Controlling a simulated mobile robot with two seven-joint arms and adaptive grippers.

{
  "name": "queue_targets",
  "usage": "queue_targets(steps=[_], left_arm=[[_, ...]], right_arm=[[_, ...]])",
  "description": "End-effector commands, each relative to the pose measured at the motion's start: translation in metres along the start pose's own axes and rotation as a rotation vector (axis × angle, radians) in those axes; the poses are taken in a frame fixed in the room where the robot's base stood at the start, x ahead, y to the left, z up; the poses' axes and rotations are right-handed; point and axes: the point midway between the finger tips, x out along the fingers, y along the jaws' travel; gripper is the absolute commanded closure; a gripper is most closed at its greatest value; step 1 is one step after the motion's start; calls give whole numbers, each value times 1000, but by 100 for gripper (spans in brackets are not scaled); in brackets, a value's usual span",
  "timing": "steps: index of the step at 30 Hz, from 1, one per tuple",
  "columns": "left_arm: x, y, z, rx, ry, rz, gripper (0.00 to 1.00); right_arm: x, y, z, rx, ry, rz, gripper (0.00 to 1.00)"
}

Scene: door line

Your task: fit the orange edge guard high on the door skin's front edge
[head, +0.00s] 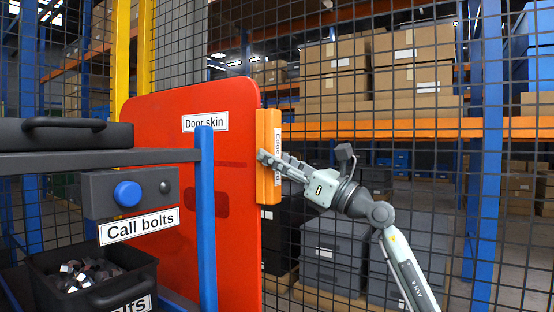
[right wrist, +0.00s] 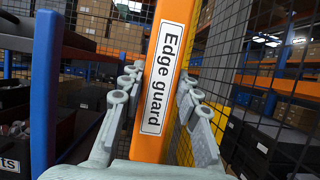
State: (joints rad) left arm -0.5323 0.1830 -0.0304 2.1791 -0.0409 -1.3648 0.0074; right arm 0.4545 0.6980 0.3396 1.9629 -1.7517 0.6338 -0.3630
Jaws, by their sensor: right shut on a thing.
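The orange edge guard (head: 267,125) is an upright bar with an "Edge guard" label. In the head view it stands along the right edge of the red door skin (head: 160,120), in its upper part, below the rounded top corner. I cannot tell whether it is seated on the edge or just in front of it. My right gripper (head: 268,160) is shut on the guard at about mid-height, coming from the right. In the right wrist view the guard (right wrist: 152,125) stands between the two fingers, tilted in the picture. The door skin is not distinguishable there. My left gripper is not in view.
A blue post (head: 206,220) stands before the door skin, left of the guard. A shelf with a "Call bolts" box (head: 128,190) and a black bin of bolts (head: 95,280) is at the left. Wire mesh fencing and racks with cartons (head: 420,75) stand behind.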

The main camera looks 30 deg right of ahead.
Motion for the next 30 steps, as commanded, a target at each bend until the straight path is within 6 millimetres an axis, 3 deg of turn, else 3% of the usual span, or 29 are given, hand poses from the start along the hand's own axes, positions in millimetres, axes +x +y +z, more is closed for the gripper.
queue_targets(steps=[30], left_arm=[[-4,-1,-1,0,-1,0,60]], right_arm=[[9,0,-3,0,-1,0,100]])
